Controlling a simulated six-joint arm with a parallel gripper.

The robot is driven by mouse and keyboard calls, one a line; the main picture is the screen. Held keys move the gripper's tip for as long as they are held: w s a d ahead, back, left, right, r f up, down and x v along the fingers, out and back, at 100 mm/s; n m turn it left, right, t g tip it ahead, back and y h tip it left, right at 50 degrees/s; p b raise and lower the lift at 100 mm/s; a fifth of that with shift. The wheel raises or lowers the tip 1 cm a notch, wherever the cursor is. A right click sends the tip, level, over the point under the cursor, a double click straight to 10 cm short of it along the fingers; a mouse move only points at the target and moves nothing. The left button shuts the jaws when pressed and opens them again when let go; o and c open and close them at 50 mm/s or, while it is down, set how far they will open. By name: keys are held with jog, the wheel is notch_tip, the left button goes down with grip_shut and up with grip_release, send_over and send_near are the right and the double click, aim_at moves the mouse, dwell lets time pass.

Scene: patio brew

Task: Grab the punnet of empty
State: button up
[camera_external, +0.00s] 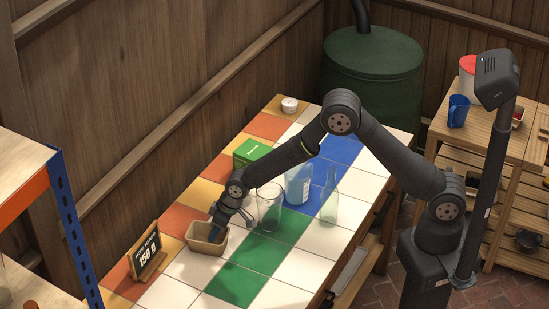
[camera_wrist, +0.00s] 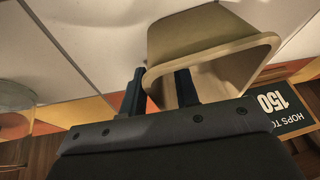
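The punnet is a small tan, open-topped tub (camera_external: 203,247) on the tiled table, near its left end. In the wrist view the punnet (camera_wrist: 190,34) fills the upper middle, and the part of its inside that shows looks empty. My gripper (camera_external: 216,229) reaches down at the punnet's rim. In the wrist view my gripper (camera_wrist: 161,80) has its fingers apart, one outside the near wall and one inside the opening, with the rim between them. A gap shows between the fingers and the wall; contact cannot be told.
A glass jar (camera_external: 268,208), a blue-tinted jug (camera_external: 298,184), a clear bottle (camera_external: 329,200) and a green box (camera_external: 251,152) stand to the right and behind. White and green tiles in front are clear.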

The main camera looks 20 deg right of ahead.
jog(key=shift+a+f, duration=0.1)
jog(key=shift+f, duration=0.05)
grip_shut()
